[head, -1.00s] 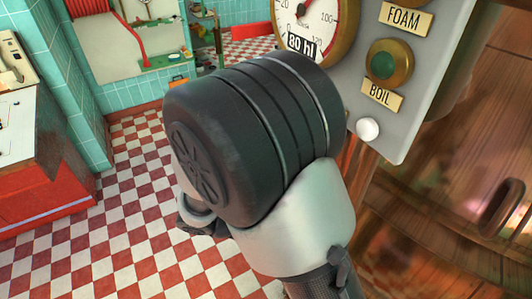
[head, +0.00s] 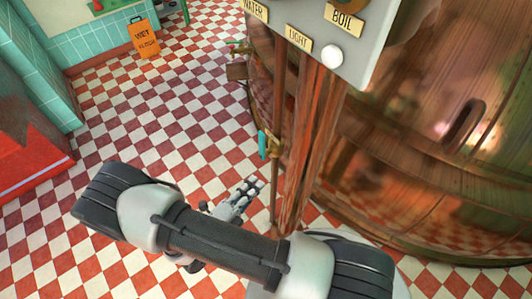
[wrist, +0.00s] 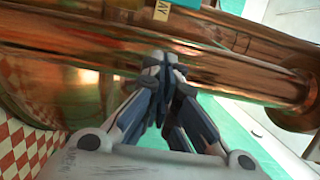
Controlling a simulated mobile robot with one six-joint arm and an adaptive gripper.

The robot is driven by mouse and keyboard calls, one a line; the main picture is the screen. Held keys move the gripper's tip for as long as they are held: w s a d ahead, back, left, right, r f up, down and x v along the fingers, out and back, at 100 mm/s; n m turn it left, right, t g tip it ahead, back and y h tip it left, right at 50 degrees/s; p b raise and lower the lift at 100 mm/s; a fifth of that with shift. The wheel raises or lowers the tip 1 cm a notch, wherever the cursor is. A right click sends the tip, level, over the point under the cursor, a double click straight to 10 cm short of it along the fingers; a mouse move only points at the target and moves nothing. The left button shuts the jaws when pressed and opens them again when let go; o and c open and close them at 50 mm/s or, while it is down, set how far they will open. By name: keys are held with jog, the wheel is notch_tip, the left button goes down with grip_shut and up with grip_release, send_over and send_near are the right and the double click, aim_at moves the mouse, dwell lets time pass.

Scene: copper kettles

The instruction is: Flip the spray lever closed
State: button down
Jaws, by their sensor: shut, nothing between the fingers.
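In the head view a teal lever (head: 263,144) hangs nearly upright on a brass valve on a thin pipe, left of the wooden post. A second, green lever (head: 240,48) is farther back by the copper vessel. I cannot tell from the head view which is the spray lever. My gripper (head: 250,186) is shut and empty, below and left of the teal lever and apart from it. In the wrist view my gripper (wrist: 163,62) points at a copper pipe. A cream label (wrist: 162,10) ending in "AY" shows at the top, beside a teal piece (wrist: 188,3).
A large copper vessel (head: 440,150) fills the right, close to the post (head: 305,150). A grey control panel (head: 345,65) hangs above. The checkered floor (head: 130,120) is open on the left, with an orange wet-floor sign (head: 144,37) at the back.

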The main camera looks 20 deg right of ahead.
jog(key=shift+d, duration=0.1)
jog(key=b, duration=0.2)
send_over(265, 153)
jog(key=s+a, duration=0.1)
jog(key=s, duration=0.3)
jog(key=shift+w, duration=0.1)
jog(key=shift+w+a+r+n, duration=0.1)
jog(key=shift+w+r+n, duration=0.1)
jog(key=shift+n, duration=0.1)
